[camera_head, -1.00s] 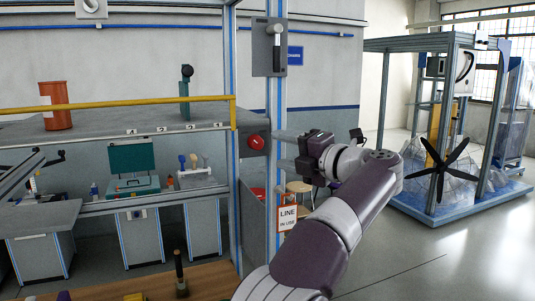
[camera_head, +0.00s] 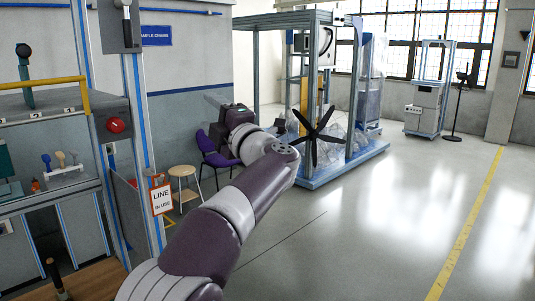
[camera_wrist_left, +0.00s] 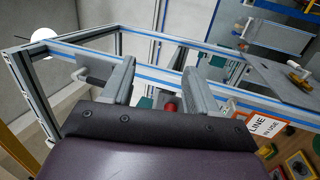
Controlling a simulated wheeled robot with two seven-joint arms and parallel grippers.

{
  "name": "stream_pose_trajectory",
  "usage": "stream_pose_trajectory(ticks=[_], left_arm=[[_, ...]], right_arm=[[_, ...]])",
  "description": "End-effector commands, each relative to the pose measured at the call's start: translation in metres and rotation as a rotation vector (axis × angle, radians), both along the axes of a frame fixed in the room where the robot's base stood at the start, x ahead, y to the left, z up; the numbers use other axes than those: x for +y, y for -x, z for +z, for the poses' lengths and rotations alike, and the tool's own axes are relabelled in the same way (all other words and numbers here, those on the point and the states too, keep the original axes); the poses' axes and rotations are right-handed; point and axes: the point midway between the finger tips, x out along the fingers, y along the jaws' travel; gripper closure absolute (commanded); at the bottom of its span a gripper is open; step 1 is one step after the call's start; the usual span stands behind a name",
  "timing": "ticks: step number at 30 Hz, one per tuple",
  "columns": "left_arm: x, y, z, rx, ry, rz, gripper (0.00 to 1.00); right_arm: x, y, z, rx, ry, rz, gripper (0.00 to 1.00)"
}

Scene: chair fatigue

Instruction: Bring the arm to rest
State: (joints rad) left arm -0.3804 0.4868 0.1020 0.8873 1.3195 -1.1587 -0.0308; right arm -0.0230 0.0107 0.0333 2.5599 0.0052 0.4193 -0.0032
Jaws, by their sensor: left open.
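My left arm reaches up from the bottom of the head view, purple and pale grey, bent at its wrist. Its dark left gripper (camera_head: 220,122) is raised in front of the grey wall, to the right of the blue-edged frame post. In the left wrist view the two grey fingers of the left gripper (camera_wrist_left: 158,75) stand wide apart with nothing held between them. A small red object shows in the background between them. My right gripper is not in view.
The frame post (camera_head: 140,140) carries a lever switch (camera_head: 125,25), with a red button (camera_head: 116,125) beside it. A LINE IN USE sign (camera_head: 162,199), a stool (camera_head: 183,183) and a purple chair (camera_head: 218,158) stand near the arm. The right floor is clear.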

Motion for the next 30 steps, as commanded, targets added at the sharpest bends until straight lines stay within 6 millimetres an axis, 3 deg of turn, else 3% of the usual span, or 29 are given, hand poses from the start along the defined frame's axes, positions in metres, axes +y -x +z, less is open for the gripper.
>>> stream_pose_trajectory(ticks=[1, 2, 3, 5, 6, 8, 9, 11, 12, 15, 18, 22, 25, 30], left_arm=[[-0.030, -0.026, -0.021, 0.106, -0.175, -0.154, 0.41], [-0.050, -0.039, -0.040, 0.189, -0.291, -0.262, 0.41], [-0.073, -0.049, -0.073, 0.307, -0.427, -0.397, 0.41], [-0.096, -0.049, -0.131, 0.491, -0.585, -0.571, 0.41], [-0.106, -0.041, -0.171, 0.613, -0.668, -0.676, 0.41], [-0.110, -0.019, -0.230, 0.794, -0.767, -0.817, 0.41], [-0.109, 0.001, -0.266, 0.912, -0.817, -0.902, 0.41], [-0.101, 0.037, -0.317, 1.086, -0.876, -1.020, 0.41], [-0.093, 0.065, -0.348, 1.200, -0.905, -1.092, 0.41], [-0.065, 0.144, -0.410, 1.473, -0.946, -1.259, 0.41], [-0.034, 0.223, -0.449, 1.706, -0.956, -1.391, 0.41], [-0.001, 0.300, -0.472, 1.902, -0.940, -1.490, 0.41], [0.015, 0.331, -0.477, 1.952, -0.912, -1.495, 0.41], [0.023, 0.330, -0.470, 1.936, -0.885, -1.455, 0.41]], right_arm=[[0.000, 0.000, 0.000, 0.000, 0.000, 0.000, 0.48], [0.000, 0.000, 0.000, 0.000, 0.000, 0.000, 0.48], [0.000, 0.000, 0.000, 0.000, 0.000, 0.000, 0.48], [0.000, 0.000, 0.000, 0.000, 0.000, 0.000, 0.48], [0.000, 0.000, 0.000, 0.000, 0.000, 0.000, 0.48], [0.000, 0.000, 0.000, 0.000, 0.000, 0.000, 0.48], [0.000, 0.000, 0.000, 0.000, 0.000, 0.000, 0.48], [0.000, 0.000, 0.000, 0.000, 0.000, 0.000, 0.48], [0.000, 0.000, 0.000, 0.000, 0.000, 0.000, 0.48], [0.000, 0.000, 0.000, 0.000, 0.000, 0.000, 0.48], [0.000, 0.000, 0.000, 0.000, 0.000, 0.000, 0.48], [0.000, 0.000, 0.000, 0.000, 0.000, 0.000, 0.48], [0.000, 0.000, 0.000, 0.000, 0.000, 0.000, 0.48], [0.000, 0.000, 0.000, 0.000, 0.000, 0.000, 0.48]])
